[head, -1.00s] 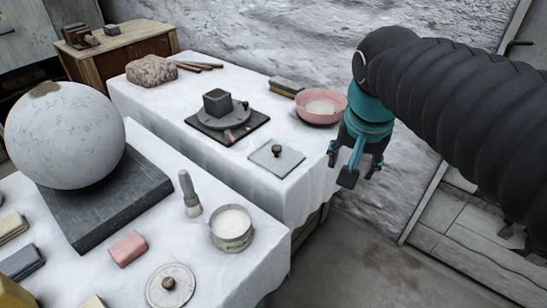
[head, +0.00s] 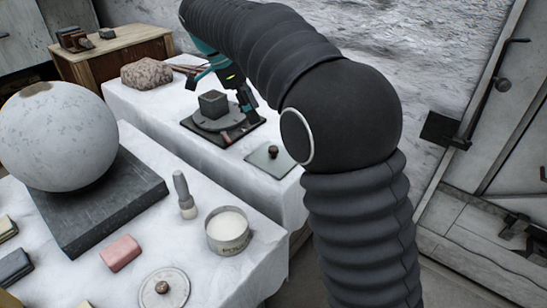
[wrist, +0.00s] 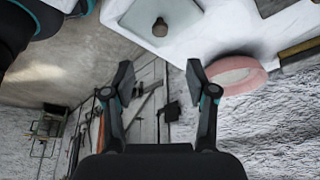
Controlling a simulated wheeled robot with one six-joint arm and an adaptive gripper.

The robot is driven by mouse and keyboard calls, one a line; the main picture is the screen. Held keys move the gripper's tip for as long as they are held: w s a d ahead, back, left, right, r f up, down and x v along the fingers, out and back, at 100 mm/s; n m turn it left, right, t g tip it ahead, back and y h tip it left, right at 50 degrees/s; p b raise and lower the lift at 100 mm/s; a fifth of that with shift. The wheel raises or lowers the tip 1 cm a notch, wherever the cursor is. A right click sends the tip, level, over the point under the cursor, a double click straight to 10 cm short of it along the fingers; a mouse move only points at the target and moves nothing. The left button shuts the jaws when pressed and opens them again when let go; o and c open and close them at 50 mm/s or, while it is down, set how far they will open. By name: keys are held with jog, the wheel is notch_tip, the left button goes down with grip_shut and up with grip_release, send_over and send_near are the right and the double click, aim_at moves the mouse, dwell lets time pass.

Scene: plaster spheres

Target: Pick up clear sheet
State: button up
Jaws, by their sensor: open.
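The clear sheet (head: 268,166) is a flat, pale square pane with a small dark knob on it, lying on the white-covered back table near its front right end. It also shows at the top of the wrist view (wrist: 180,14). My gripper (wrist: 160,82) is open and empty, its two fingers spread apart. In the head view my gripper (head: 226,88) is raised over the back table, near the grey block on its round stand and left of the sheet. The arm partly covers the gripper there.
A pink bowl (wrist: 238,75) stands near the sheet; the arm hides it in the head view. A grey block (head: 212,104) sits on a turntable. A large sphere (head: 58,135), a tin (head: 228,232) and a brush (head: 184,195) are on the front table.

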jog(key=b+x, duration=0.1)
jog(key=x, duration=1.2)
jog(key=shift+d+f+b, duration=0.1)
jog(key=shift+f+b, duration=0.2)
jog(key=shift+b, duration=0.05)
grip_shut()
